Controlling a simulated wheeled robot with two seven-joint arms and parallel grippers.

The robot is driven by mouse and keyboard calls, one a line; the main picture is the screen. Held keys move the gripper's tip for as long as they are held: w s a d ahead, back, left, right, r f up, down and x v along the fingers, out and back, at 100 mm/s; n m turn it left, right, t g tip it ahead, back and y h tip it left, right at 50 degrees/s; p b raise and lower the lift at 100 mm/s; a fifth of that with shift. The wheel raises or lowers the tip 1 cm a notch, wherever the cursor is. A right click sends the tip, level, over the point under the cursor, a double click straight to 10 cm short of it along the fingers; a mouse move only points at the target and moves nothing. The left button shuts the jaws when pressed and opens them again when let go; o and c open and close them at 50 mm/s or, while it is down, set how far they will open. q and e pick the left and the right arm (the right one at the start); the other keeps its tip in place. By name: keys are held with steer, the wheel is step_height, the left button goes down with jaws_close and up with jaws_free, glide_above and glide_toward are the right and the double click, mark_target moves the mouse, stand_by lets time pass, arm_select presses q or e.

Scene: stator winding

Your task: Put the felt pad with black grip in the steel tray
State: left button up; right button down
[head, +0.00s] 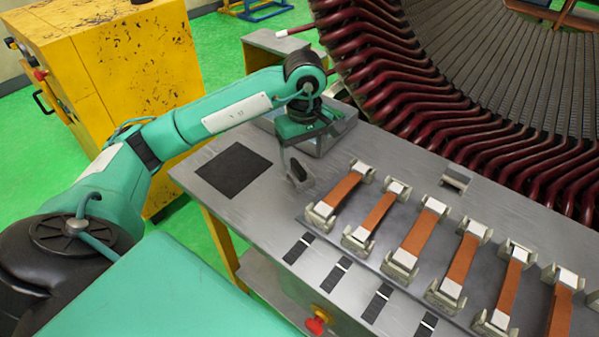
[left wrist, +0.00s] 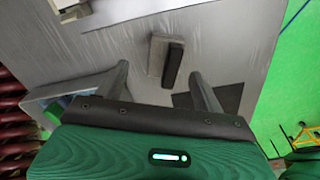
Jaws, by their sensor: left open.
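The felt pad with black grip is a small grey block (left wrist: 154,55) with a black bar along one side, lying on the grey bench in the left wrist view. In the head view it shows small and dark (head: 302,180), partly hidden by my left gripper (head: 293,163). My left gripper is open and points down over the bench, with the pad between and slightly beyond its fingertips (left wrist: 160,72); the fingers look apart from it. The steel tray (head: 345,121) stands behind my left gripper and is partly covered by it; its rim shows at left in the left wrist view (left wrist: 48,97). My right gripper is out of view.
A black mat (head: 233,170) lies left of the pad. Several copper-coloured bars in clamps (head: 338,190) stand to the right, with black strips (head: 299,248) in front. The large stator with dark red coil ends (head: 400,90) is close behind the bench.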

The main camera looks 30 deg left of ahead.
mark_target(301, 170)
arm_select(q)
steer(key=shift+s+f, duration=0.1)
steer(key=shift+f, duration=0.45)
steer(key=shift+s+a+f+p, duration=0.1)
steer(key=shift+f+p, duration=0.2)
steer(key=shift+f, duration=0.8)
steer(key=shift+s+a+f+p, duration=0.1)
steer(key=shift+f+p, duration=0.2)
steer(key=shift+f, duration=0.75)
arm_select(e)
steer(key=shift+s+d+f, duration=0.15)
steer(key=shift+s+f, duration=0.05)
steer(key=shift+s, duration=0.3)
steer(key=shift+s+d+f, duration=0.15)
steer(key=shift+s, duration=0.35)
arm_select(q)
steer(key=shift+c, duration=0.4)
steer(key=c, duration=1.1)
steer(key=shift+r, duration=0.2)
